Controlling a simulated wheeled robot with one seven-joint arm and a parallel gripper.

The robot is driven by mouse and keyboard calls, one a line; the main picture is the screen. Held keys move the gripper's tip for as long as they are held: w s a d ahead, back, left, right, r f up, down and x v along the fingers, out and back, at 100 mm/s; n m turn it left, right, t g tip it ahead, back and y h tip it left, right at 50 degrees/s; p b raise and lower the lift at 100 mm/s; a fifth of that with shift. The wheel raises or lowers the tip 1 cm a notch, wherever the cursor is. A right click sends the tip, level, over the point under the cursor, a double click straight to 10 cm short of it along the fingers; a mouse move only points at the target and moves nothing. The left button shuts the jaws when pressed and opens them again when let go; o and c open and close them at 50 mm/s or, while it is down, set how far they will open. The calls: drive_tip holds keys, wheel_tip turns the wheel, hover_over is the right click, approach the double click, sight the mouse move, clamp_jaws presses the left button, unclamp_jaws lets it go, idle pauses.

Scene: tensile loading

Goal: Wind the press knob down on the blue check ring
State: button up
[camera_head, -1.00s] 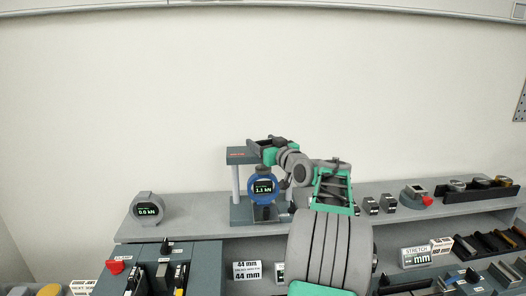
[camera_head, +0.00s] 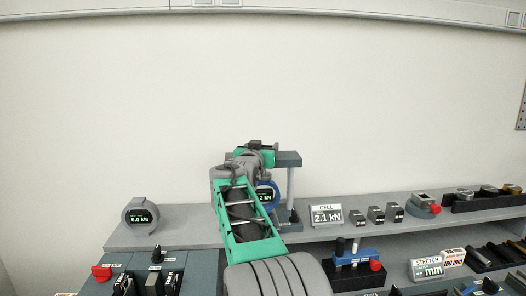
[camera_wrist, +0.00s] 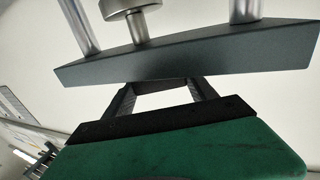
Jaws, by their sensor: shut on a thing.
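The blue check ring (camera_head: 275,188) stands in the press, partly hidden behind my arm; its display shows only a part ending in "2 kN". The press has a dark crossbar (camera_head: 289,158) on silver columns. My gripper (camera_head: 262,147) is at the top of the crossbar. In the wrist view my gripper (camera_wrist: 160,92) has its two fingers reaching past the edge of the crossbar (camera_wrist: 190,55), with a silver ram (camera_wrist: 132,10) on the other side.
A round gauge (camera_head: 141,216) reading 0.0 kN stands at the shelf's left. A sign (camera_head: 326,215) reads "CELL 2.1 kN". Several small blocks (camera_head: 375,215) stand right of it. The wall behind is clear.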

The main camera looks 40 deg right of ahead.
idle(0.5)
drive_tip(key=o, duration=1.4)
drive_tip(key=shift+c, duration=0.2)
drive_tip(key=b+v, duration=0.2)
drive_tip(key=v, duration=0.6)
drive_tip(key=shift+w, duration=0.1)
